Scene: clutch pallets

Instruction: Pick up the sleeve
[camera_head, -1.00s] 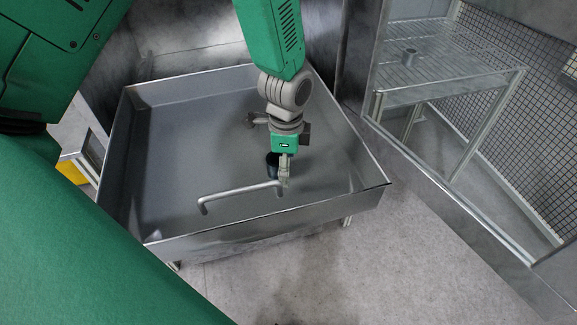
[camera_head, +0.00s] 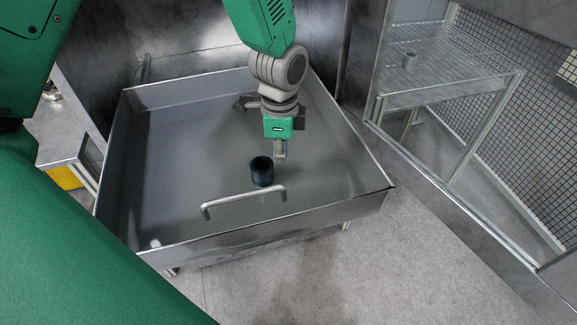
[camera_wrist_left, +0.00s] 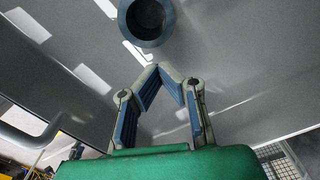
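A dark, hollow cylindrical sleeve (camera_head: 262,176) stands upright on the floor of the grey metal tray (camera_head: 190,150), just behind the tray's bar handle (camera_head: 245,198). My left gripper (camera_head: 281,155) is above the tray, a little right of the sleeve and apart from it. In the left wrist view the sleeve (camera_wrist_left: 167,32) shows its round opening at the top edge, beyond the fingers. There the fingertips of my left gripper (camera_wrist_left: 160,68) come together with nothing between them. My right gripper is not in view.
The tray has raised walls all round and its floor is otherwise mostly bare. A metal cabinet edge (camera_head: 75,150) is at the left.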

